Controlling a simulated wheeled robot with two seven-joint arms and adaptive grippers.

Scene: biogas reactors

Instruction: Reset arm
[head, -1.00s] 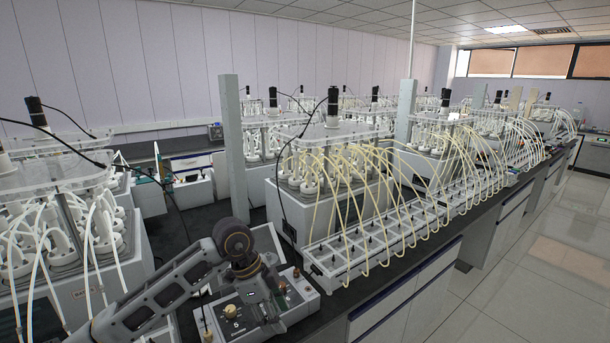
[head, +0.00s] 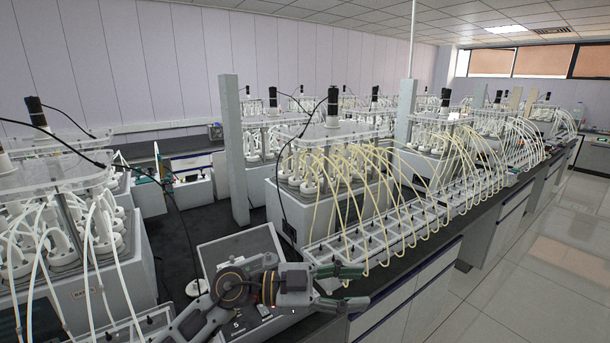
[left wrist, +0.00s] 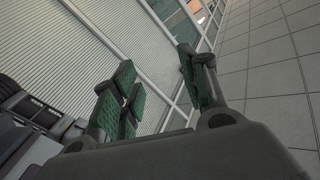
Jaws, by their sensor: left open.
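My left gripper (head: 345,287) is in the lower middle of the head view, at the bench's front edge, with its fingers pointing right. Its fingers are apart and nothing shows between them. In the left wrist view its green-padded fingers (left wrist: 160,92) are spread, with floor and cabinet fronts beyond them. My left arm partly covers a grey control box (head: 240,247) with knobs on the bench. My right gripper does not show.
A white rack (head: 345,262) with yellow tubes runs along the bench just behind my left gripper. Reactors with white bottles (head: 75,262) stand at the left, and a grey post (head: 234,150) rises behind the box. The tiled floor (head: 520,270) at the right is clear.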

